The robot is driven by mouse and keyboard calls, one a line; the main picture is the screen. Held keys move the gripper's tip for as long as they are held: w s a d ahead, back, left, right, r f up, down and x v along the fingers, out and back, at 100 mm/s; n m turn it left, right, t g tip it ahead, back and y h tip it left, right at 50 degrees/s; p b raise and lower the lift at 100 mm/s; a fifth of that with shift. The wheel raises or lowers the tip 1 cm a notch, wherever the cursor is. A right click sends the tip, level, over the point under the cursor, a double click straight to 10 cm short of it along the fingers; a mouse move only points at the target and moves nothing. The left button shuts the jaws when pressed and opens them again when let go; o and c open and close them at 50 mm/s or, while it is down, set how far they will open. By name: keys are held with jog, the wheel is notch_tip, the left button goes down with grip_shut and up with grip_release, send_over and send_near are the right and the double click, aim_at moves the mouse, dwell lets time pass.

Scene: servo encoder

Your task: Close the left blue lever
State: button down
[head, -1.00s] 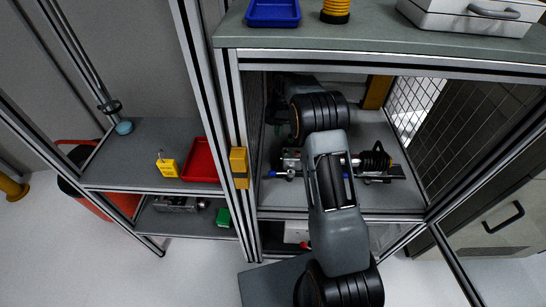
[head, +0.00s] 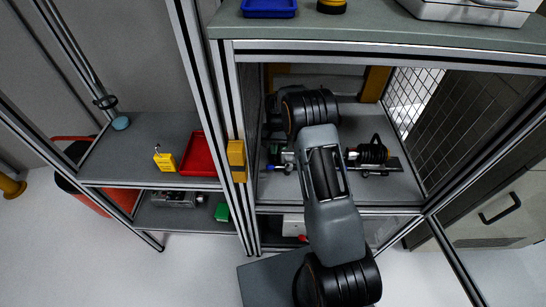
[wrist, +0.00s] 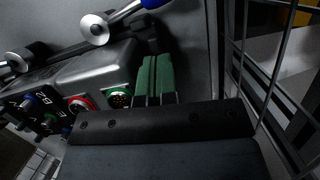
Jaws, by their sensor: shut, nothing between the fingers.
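A servo encoder unit (head: 372,154) lies on the cabinet's middle shelf, partly hidden by my arm. A blue lever (head: 277,168) shows at its left end in the head view. In the wrist view, a blue lever (wrist: 143,5) with a round silver end (wrist: 95,29) crosses the top edge. I cannot tell for sure that it is the same lever. The grey connector housing (wrist: 105,68) has red-ringed and green-ringed sockets. My gripper (wrist: 156,62) has green fingertips, shut and empty, beside the housing and below the lever, apart from it. My arm hides the gripper in the head view.
A wire mesh wall (wrist: 265,70) stands close on the right in the wrist view. Cabinet posts (head: 228,95) and the worktop (head: 380,32) frame the opening. A red tray (head: 198,154) and yellow padlock (head: 164,160) sit on the left side shelf.

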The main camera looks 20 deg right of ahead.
aim_at(279, 166)
jog(key=shift+s+a+f, duration=0.2)
jog(key=shift+s+a, duration=0.2)
jog(key=shift+s, duration=0.4)
jog(key=shift+s+a+f, duration=0.2)
jog(key=shift+s+a, duration=0.15)
jog(key=shift+s, duration=0.45)
